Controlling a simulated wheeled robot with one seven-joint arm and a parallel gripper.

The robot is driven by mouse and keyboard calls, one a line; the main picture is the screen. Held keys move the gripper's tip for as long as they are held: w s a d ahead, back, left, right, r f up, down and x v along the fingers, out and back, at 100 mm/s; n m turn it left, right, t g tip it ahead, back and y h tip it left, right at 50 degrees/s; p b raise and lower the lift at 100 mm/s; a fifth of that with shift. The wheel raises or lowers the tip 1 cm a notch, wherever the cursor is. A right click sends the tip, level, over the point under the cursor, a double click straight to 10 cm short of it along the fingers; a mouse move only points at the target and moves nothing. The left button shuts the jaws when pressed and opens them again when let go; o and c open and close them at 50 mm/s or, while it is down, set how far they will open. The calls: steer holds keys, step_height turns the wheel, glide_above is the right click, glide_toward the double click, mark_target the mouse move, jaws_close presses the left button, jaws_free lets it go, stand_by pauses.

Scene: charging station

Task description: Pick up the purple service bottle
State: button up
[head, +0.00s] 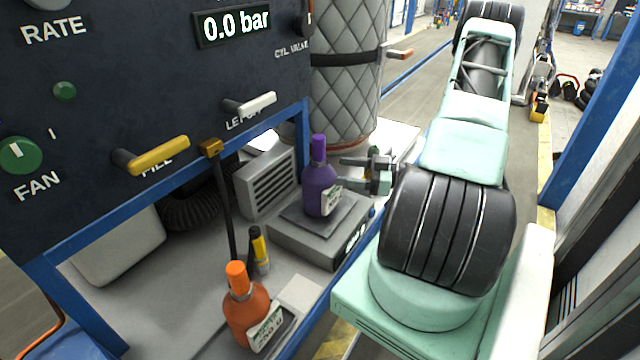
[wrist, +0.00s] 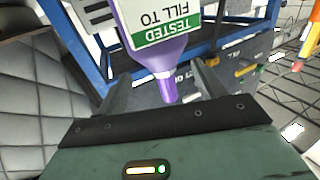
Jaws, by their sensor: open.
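The purple service bottle (head: 318,198) stands upright on a grey scale (head: 300,243), with a white label on its front. My gripper (head: 344,172) is just right of the bottle at about shoulder height, with its fingers pointing at it. In the wrist view the bottle (wrist: 172,60) appears upside down with its "TESTED FILL TO" label showing. Its purple neck lies between my two spread fingers in that picture (wrist: 162,88), with gaps on both sides. The gripper is open and holds nothing. Whether a finger touches the bottle cannot be told.
An orange bottle (head: 246,308) stands at the front of the bench, with a yellow-black marker (head: 260,250) behind it. A grey vented box (head: 266,183) is left of the purple bottle. The dark control panel (head: 150,80) overhangs the left, and a quilted cylinder (head: 345,90) stands behind.

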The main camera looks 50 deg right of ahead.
mark_target(328, 169)
steer(key=shift+x, duration=1.05)
steer(key=p+x, duration=0.3)
steer(key=x, duration=0.2)
steer(key=shift+a, duration=0.1)
jaws_close()
